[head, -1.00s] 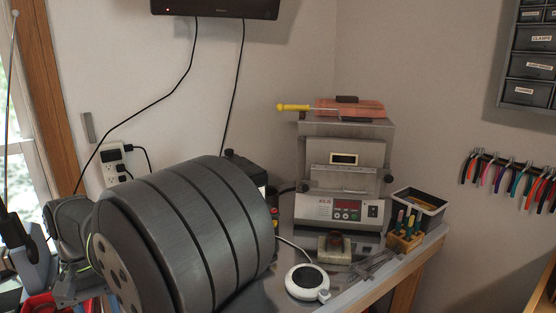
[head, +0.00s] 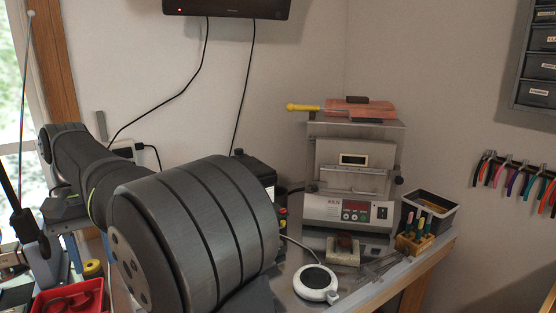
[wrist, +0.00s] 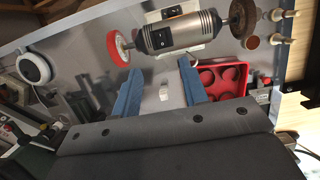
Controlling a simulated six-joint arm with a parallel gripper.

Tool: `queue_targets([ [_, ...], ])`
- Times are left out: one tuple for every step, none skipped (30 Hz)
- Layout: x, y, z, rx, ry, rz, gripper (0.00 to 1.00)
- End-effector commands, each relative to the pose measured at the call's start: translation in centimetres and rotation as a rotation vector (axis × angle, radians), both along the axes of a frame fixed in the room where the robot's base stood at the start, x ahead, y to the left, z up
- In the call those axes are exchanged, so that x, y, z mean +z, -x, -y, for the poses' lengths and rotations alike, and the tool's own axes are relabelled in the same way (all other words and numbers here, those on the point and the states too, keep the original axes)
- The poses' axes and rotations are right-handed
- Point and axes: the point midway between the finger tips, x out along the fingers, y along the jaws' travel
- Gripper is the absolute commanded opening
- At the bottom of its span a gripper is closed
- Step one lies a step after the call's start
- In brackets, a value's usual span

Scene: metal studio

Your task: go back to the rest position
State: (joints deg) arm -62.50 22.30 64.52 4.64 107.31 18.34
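My gripper (wrist: 160,66) is open in the wrist view, its two blue fingers apart with nothing held between them. A small white piece (wrist: 165,92) shows in the gap, beyond the fingers. Past the fingertips, a bench motor (wrist: 170,35) with a red-rimmed wheel lies across the top. In the head view my arm fills the left foreground, and the blue fingers of my gripper (head: 57,258) hang down at the lower left, partly cut off from clear view.
A red tray (head: 72,300) sits at the lower left; it also shows right of the fingers in the wrist view (wrist: 240,70). A white round device (head: 315,283), a grey machine (head: 350,190) and a tool block (head: 413,240) stand on the bench at right.

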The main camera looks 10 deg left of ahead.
Motion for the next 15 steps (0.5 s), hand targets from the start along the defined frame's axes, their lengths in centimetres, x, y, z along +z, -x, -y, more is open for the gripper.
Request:
queue_targets([
  [0.8, -0.2, -0.2, 0.000, -0.003, 0.001, 0.40],
  [1.3, -0.3, -0.3, 0.000, -0.002, 0.001, 0.40],
  [1.9, -0.4, -0.4, 0.000, -0.003, 0.001, 0.40],
  [2.3, -0.5, -0.5, 0.000, -0.001, 0.001, 0.40],
  [2.6, -0.5, -0.6, 0.000, -0.002, 0.001, 0.40],
  [3.1, -0.6, -0.7, 0.000, -0.001, 0.000, 0.40],
  [3.5, -0.7, -0.7, 0.000, -0.001, 0.000, 0.40],
  [3.9, -0.8, -0.8, 0.000, -0.002, 0.001, 0.40],
  [4.3, -0.8, -0.9, 0.000, -0.002, 0.001, 0.40],
  [4.7, -0.9, -0.9, 0.000, -0.002, 0.001, 0.40],
  [4.2, -0.8, -0.8, 0.000, 0.001, -0.001, 0.40],
  [3.6, -0.6, -0.6, 0.000, 0.003, -0.001, 0.40],
  [3.2, -0.6, -0.6, 0.000, 0.003, -0.001, 0.40],
  [2.9, -0.5, -0.5, 0.000, 0.004, -0.002, 0.40],
  [2.3, -0.4, -0.4, 0.000, 0.003, -0.001, 0.40],
])
